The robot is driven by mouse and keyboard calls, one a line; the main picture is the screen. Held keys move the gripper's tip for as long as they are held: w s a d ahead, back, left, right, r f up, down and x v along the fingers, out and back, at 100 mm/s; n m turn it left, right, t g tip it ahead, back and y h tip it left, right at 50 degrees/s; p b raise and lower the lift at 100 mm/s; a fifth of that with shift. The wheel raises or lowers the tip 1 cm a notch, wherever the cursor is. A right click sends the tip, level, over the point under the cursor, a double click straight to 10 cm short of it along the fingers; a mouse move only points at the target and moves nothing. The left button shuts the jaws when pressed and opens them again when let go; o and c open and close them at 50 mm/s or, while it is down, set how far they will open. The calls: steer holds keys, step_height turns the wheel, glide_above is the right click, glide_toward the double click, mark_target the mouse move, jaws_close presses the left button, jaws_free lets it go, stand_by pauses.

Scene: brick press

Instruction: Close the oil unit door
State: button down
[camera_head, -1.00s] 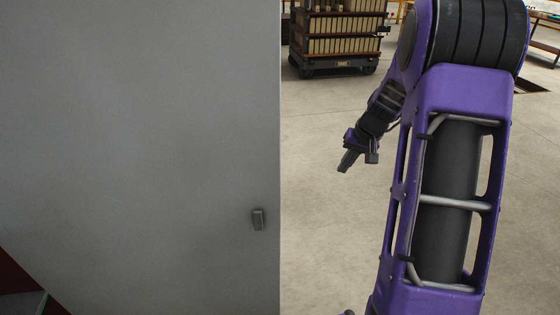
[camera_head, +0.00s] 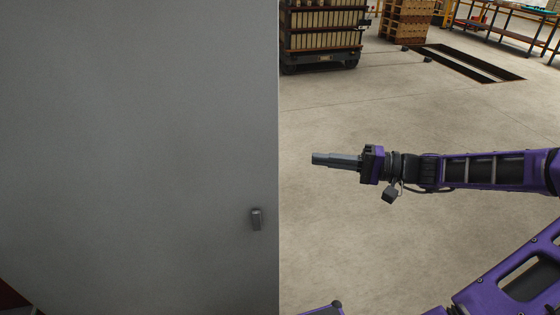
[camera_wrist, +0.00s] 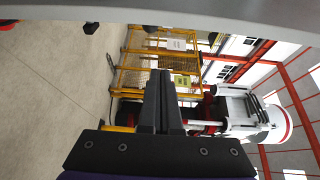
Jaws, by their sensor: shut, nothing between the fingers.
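A large grey door panel (camera_head: 130,140) fills the left half of the head view, with its right edge upright near the middle. In the wrist view the shut fingers of my gripper (camera_wrist: 160,78) show at the middle. A grey band (camera_wrist: 220,12) crosses the top there; I cannot tell whether it is the door.
A cart of bricks (camera_head: 322,30) stands at the back, beside a brown stack (camera_head: 408,20). A rectangular floor pit (camera_head: 468,62) lies at the upper right. Bare floor (camera_head: 400,110) lies between. The wrist view shows yellow fencing (camera_wrist: 140,60) and a white machine (camera_wrist: 245,115).

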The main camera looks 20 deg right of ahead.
steer(key=b+x, duration=0.1)
steer(key=x, duration=0.9)
steer(key=shift+s+a+r, duration=0.1)
steer(key=shift+s+r, duration=0.1)
steer(key=shift+s, duration=0.5)
steer(key=shift+s+a+r, duration=0.1)
steer(key=shift+s+r, duration=0.1)
steer(key=shift+s, duration=0.5)
steer(key=shift+s+a+r, duration=0.1)
steer(key=shift+s+r, duration=0.1)
steer(key=shift+s, duration=0.5)
steer(key=shift+s, duration=0.15)
